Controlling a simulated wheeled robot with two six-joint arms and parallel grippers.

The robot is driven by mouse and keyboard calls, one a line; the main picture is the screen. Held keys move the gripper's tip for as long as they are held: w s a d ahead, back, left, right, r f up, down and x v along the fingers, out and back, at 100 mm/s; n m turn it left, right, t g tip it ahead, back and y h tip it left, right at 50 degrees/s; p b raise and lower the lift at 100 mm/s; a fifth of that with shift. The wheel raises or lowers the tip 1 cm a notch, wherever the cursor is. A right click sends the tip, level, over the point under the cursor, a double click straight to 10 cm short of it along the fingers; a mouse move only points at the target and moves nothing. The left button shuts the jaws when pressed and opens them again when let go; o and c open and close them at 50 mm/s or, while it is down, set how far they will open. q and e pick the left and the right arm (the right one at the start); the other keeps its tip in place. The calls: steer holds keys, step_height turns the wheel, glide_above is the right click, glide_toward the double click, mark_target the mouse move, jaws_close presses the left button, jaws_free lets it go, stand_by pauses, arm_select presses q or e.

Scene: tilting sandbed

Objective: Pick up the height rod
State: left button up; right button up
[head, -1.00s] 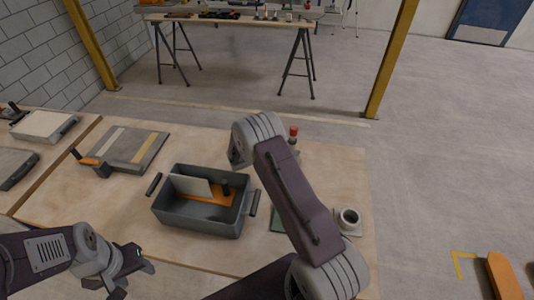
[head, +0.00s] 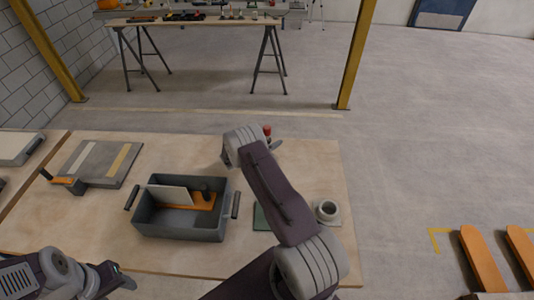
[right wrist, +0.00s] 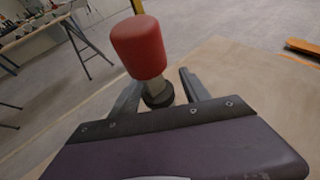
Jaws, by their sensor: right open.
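The height rod, as I take it, is the upright rod with a red cap (head: 267,129) behind my right wrist in the head view. In the right wrist view its red cap (right wrist: 138,45), pale shaft and black collar stand between the fingers. My right gripper (right wrist: 160,90) is open, with one finger on each side of the rod; contact cannot be told. In the head view my forearm hides most of the right gripper (head: 267,143). My left gripper (head: 116,281) is low at the left, near the table's front edge; its jaws are unclear.
A grey bin (head: 180,227) with handles holds a pale plate and an orange-based tool. A grey board (head: 95,163) lies at left.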

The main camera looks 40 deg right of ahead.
steer(key=shift+d+f, duration=0.1)
steer(key=shift+d, duration=0.1)
steer(key=shift+a, duration=0.1)
jaws_close()
stand_by(1.1)
